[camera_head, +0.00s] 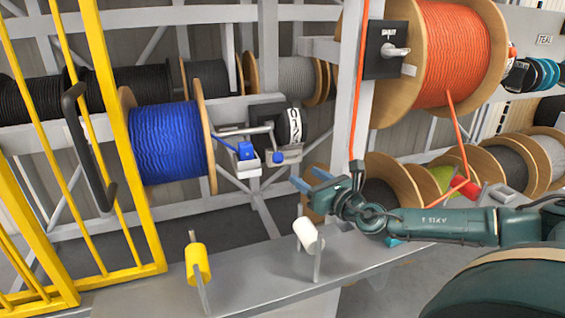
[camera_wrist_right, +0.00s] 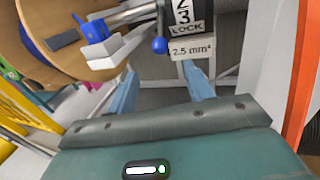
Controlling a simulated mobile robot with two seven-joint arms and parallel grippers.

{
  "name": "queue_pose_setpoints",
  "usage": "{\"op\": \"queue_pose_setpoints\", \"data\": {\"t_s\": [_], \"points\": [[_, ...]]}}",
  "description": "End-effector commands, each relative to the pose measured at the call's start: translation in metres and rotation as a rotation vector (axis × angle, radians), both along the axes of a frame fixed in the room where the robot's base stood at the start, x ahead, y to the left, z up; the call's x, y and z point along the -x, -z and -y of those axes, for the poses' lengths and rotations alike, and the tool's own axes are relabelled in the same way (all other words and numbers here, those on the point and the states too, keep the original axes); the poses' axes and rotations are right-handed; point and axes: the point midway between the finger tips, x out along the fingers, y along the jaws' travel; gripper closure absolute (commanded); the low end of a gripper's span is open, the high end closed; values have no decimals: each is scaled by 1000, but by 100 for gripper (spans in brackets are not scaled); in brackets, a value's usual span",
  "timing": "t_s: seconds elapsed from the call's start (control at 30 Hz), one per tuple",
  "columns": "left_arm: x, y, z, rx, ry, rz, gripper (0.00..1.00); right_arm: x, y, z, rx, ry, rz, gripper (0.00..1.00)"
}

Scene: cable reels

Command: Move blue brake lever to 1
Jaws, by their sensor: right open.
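The blue brake lever shows as a blue ball knob (camera_head: 278,157) on a grey arm beside the blue cable reel. In the right wrist view the blue knob (camera_wrist_right: 159,46) hangs at the left of the number plate (camera_wrist_right: 186,15), near the height of the word LOCK. The plate shows 2, 3 and LOCK; the mark 1 is out of that view. My right gripper (camera_head: 311,178) is open and empty, to the right of and below the knob in the head view. Its two blue fingers (camera_wrist_right: 160,88) are apart, with the knob beyond them and not touching. My left gripper is not seen.
The blue cable reel (camera_head: 168,143) stands left of the lever, with a blue piece (camera_head: 245,150) on a light grey block. A yellow gate (camera_head: 112,130) is at the left. Yellow (camera_head: 198,263) and white (camera_head: 308,235) handles rise from the front ledge. An orange reel (camera_head: 452,50) hangs upper right.

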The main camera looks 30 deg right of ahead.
Motion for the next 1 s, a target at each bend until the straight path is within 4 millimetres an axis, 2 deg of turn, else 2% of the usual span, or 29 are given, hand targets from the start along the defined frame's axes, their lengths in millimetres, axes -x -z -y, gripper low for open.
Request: {"op": "queue_pose_setpoints", "data": {"t_s": [0.3,0.5,0.7,1.0], "points": [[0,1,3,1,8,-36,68,-62,-3,-2,-4,2,4,48],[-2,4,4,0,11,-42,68,-91,-1,-3,-1,1,2,48],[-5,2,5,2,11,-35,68,-103,0,-4,-1,0,0,48],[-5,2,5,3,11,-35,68,-104,0,-4,0,0,-1,50]]}}
